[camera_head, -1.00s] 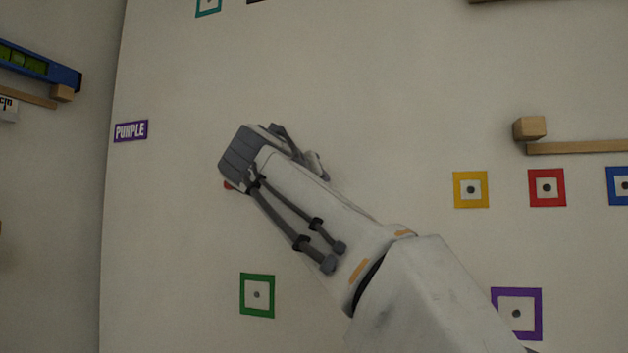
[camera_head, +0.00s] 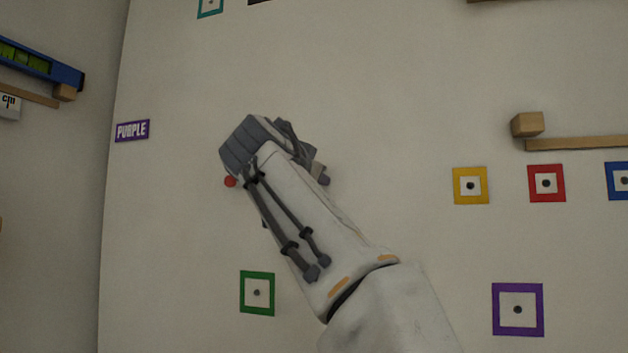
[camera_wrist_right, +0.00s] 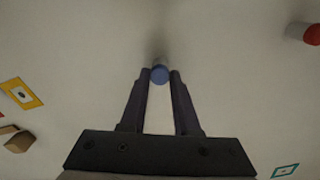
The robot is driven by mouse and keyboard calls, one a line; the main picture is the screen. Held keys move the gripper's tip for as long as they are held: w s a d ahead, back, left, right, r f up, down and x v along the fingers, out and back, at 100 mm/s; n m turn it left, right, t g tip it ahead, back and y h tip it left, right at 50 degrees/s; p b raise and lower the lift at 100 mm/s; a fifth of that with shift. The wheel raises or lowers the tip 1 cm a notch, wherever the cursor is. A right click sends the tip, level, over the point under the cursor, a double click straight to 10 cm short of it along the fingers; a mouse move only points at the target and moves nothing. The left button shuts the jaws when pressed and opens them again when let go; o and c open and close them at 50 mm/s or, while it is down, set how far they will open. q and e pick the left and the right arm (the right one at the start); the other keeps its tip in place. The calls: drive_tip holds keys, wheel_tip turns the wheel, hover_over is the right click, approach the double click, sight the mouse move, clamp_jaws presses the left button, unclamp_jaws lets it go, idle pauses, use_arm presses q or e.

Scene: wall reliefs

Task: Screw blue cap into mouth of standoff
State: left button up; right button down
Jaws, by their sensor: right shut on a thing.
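The blue cap (camera_wrist_right: 160,74) shows in the right wrist view between the fingertips of my right gripper (camera_wrist_right: 160,78), which is shut on it. A soft dark shadow falls on the wall above the cap. The standoff is not clearly seen; whether the cap touches a mouth behind it cannot be told. In the head view my right gripper (camera_head: 262,146) is over the wall left of centre, and its own hand hides the fingertips and cap. My left gripper is not in view.
A white post with a red end (camera_wrist_right: 306,33) stands on the wall near my right gripper; its red part (camera_head: 230,182) shows beside the hand. Colored square frames, including a green one (camera_head: 257,293), and a wooden ledge (camera_head: 575,143) are around. A purple sign (camera_head: 132,131) is left.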

drive_tip(key=shift+d+m, duration=0.1)
drive_tip(key=shift+m, duration=0.8)
drive_tip(key=m, duration=0.5)
drive_tip(key=m, duration=0.5)
drive_tip(key=shift+r, duration=0.15)
drive_tip(key=c, duration=0.9)
unclamp_jaws()
